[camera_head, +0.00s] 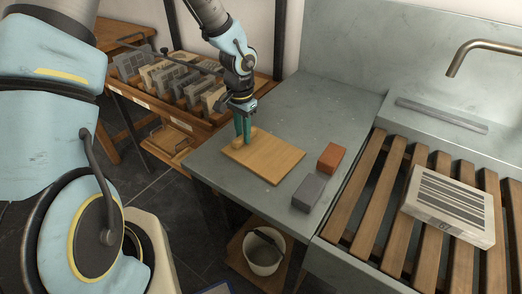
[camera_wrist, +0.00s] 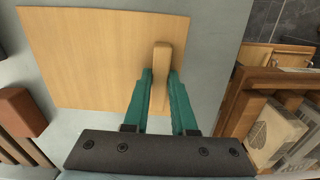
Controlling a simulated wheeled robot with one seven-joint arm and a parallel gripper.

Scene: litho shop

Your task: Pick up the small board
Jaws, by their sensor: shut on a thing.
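The small board (camera_head: 268,157) is a light wooden rectangle lying flat on the grey counter. It also shows in the wrist view (camera_wrist: 85,55), with an upright wooden grip bar (camera_wrist: 161,60) near one edge. My gripper (camera_head: 242,138) comes down from above at the board's left edge. In the wrist view its green fingers (camera_wrist: 160,80) are shut on the grip bar, one on each side. The fingers hide part of the bar. I cannot tell any gap between board and counter.
A red-brown block (camera_head: 331,157) and a grey block (camera_head: 308,192) stand close to the board's right side. A slatted rack (camera_head: 372,190) holds a pale striped stone (camera_head: 449,207). A wooden shelf with several slabs (camera_head: 172,80) is behind left; a bucket (camera_head: 264,254) is below.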

